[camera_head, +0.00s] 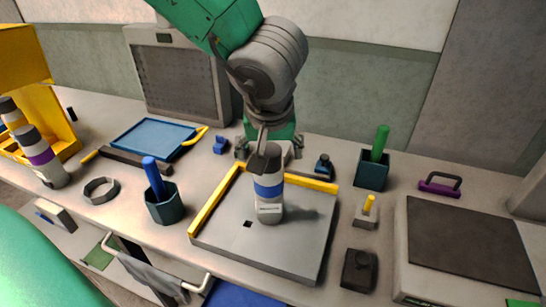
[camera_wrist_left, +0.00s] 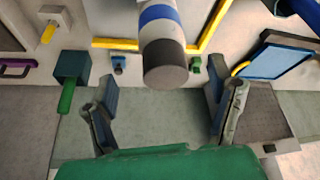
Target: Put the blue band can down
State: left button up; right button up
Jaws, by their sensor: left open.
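The blue band can (camera_head: 269,190) is pale with a dark cap and a blue stripe. It stands upright on a grey plate (camera_head: 300,245) edged with yellow strips at the back and left. My left gripper (camera_head: 268,143) is behind the can's top in the head view, its fingers spread apart. In the left wrist view, the can (camera_wrist_left: 160,32) shows its dark cap beyond the open fingers of the gripper (camera_wrist_left: 164,100), with nothing between them. The can hides part of the gripper in the head view. My right gripper is not in view.
A dark cup with a blue stick (camera_head: 163,205) stands left of the plate. A green-handled box (camera_head: 373,168), a yellow-knobbed block (camera_head: 367,213) and a dark block (camera_head: 359,270) stand right. A blue tray (camera_head: 150,138) lies back left; another banded can (camera_head: 41,157) stands far left.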

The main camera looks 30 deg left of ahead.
pick_arm(q)
jog(key=v, duration=0.4)
jog(key=shift+d+r+p, duration=0.25)
jog(key=shift+d+p, duration=0.05)
jog(key=shift+p, duration=0.1)
jog(key=shift+a, duration=0.25)
jog(key=shift+s+f, duration=0.1)
